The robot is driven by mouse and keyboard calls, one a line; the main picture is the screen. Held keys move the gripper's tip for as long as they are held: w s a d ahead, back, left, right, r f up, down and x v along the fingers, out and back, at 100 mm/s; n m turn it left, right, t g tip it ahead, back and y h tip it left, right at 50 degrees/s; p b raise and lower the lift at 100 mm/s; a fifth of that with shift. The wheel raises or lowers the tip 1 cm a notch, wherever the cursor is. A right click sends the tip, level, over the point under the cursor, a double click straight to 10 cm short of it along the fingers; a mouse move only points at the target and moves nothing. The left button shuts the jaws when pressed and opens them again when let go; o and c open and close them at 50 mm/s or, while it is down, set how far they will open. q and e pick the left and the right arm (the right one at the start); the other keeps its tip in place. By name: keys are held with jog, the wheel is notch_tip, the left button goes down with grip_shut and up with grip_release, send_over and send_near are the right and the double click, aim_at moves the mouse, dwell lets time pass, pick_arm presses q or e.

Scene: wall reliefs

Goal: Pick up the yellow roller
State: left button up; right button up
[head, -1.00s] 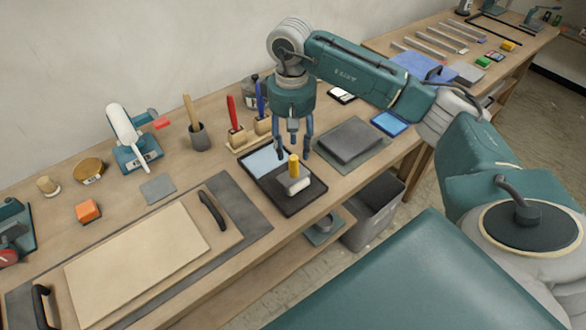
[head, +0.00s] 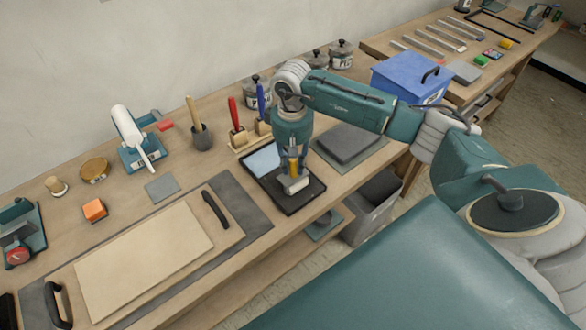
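The yellow roller has an upright yellow handle (head: 293,166) and a pale roller head (head: 294,185). It sits in the black-rimmed tray (head: 314,195) in the middle of the head view. My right gripper (head: 293,173) points down over the tray, with its fingers on either side of the yellow handle. The fingers hide part of the handle, and I cannot tell whether they press on it. My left gripper is not in view.
A wooden board with black handles (head: 145,258) lies left of the tray. Red and blue tools stand in wooden blocks (head: 240,138) behind it. A dark grey slab (head: 348,143) lies to the right. A blue box (head: 408,78) and lidded jars (head: 341,54) stand farther back.

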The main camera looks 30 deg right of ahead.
grip_shut()
jog(key=shift+r, duration=0.1)
jog(key=shift+w+r+b, duration=0.1)
jog(key=shift+r+b, duration=0.2)
jog(key=shift+r, duration=0.2)
notch_tip(320, 180, up, 19)
jog(key=b, duration=0.3)
jog(key=shift+b, duration=0.4)
